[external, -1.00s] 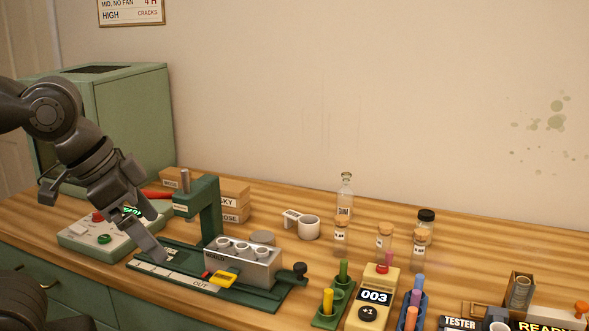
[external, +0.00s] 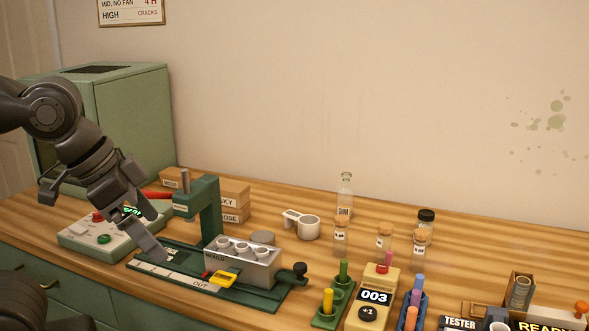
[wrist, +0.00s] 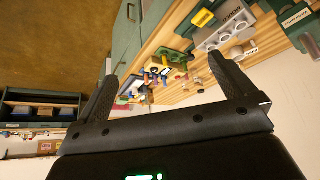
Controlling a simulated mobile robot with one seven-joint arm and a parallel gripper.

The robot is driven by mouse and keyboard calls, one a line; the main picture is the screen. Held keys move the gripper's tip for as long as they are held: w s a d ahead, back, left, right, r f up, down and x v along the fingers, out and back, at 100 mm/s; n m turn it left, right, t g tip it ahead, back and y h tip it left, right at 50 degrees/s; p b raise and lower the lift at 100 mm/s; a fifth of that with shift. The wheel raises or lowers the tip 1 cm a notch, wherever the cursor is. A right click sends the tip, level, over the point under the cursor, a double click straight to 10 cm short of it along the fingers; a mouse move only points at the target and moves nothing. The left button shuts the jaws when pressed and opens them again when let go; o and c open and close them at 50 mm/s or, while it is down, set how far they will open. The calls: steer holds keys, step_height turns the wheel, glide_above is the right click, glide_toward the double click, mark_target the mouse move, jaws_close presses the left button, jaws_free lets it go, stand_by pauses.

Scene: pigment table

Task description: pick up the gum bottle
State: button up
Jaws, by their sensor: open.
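The gum bottle (external: 345,198) is a clear glass bottle with a narrow neck and a white label reading GUM. It stands upright at the back of the wooden table, near the wall, in the external view. I cannot make it out in the wrist view. My gripper (external: 156,235) is open and empty, low over the left part of the table, well to the left of the bottle. In the wrist view both fingers of my gripper (wrist: 165,70) are spread wide with nothing between them.
Corked jars (external: 340,240) stand just in front of the bottle, with a dark-capped jar (external: 426,217) to its right. A white cup (external: 308,227) is to its left. The green press (external: 208,205) and mould block (external: 250,265) lie between my gripper and the bottle.

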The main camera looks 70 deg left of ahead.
steer(key=c, duration=0.7)
steer(key=shift+o, duration=0.2)
steer(key=w+a+r+n, duration=0.1)
steer(key=w+a+r, duration=0.15)
steer(key=w, duration=0.35)
steer(key=w+a+r+n, duration=0.1)
steer(key=w+r, duration=0.2)
steer(key=w, duration=0.3)
steer(key=n+g+y, duration=0.2)
steer(key=n, duration=0.3)
glide_above(345, 179)
steer(key=s+d, duration=0.2)
step_height(345, 179, down, 12)
steer(key=f, duration=0.1)
steer(key=shift+y, duration=0.3)
steer(key=x, duration=1)
steer(key=shift+a+r, duration=0.15)
steer(key=shift+a, duration=0.25)
